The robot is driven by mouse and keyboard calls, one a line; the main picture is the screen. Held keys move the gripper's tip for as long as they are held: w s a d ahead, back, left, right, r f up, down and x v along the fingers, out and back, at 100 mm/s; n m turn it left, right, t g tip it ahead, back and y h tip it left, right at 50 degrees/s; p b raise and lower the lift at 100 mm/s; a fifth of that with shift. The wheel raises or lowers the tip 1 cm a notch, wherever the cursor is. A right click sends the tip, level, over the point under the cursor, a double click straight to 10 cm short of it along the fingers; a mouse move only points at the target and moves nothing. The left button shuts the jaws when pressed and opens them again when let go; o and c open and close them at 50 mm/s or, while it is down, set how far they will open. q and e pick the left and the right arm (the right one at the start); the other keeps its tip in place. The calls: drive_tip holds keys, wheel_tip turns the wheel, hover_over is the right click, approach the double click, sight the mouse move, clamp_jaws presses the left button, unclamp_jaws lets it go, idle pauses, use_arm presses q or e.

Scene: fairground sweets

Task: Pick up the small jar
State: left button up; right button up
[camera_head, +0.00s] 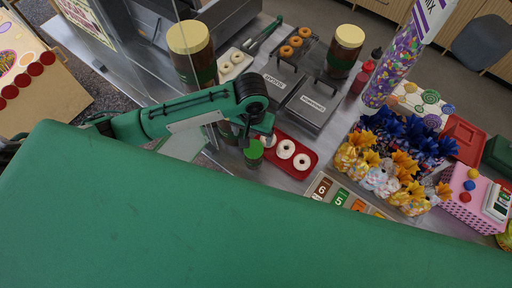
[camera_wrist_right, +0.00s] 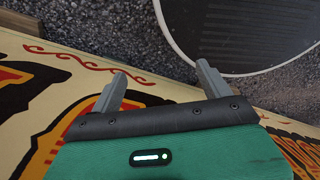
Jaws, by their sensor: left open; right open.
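The small jar (camera_head: 254,152) with a green lid stands on the metal counter, at the left end of a red tray. My left gripper (camera_head: 262,138) points down right above and beside the jar's lid. Its fingers are mostly hidden by the wrist, and I cannot tell whether they touch the jar. My right gripper (camera_wrist_right: 161,84) is open and empty, with its fingers spread apart. It is away from the jar, above a painted board and grey floor in the right wrist view.
The red tray (camera_head: 313,171) holds white-iced doughnuts. Big jars with cream lids (camera_head: 188,37) (camera_head: 350,36) stand behind, beside a fryer with lidded pans (camera_head: 310,104). Wrapped sweet bags (camera_head: 385,178) crowd the right. A clear pane rises left of the arm.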

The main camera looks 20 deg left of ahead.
sight(252, 145)
use_arm(q)
drive_tip(key=f, duration=0.2)
drive_tip(key=f+p, duration=0.1)
drive_tip(key=f, duration=0.2)
drive_tip(key=shift+s+f, duration=0.3)
drive_tip(key=shift+s, duration=0.05)
drive_tip(key=shift+w+f, duration=0.15)
drive_tip(key=shift+f, duration=0.2)
drive_tip(key=shift+s+d+f+p, duration=0.1)
drive_tip(key=shift+s+f+p, duration=0.05)
drive_tip(key=shift+f+p, duration=0.35)
drive_tip(key=shift+s+d+f+p, duration=0.15)
drive_tip(key=shift+f+p, duration=0.25)
drive_tip(key=shift+p, duration=0.2)
wheel_tip(252, 145, down, 2)
drive_tip(key=shift+f+p, duration=0.15)
drive_tip(key=shift+p, duration=0.3)
drive_tip(key=shift+f, duration=0.65)
drive_tip(key=shift+r, duration=0.1)
drive_tip(key=c, duration=1.4)
use_arm(e)
drive_tip(key=r, duration=0.1)
drive_tip(key=s+r, duration=0.1)
drive_tip(key=r, duration=0.1)
drive_tip(key=s+r, duration=0.1)
drive_tip(key=shift+d+r, duration=0.15)
drive_tip(key=shift+r, duration=0.1)
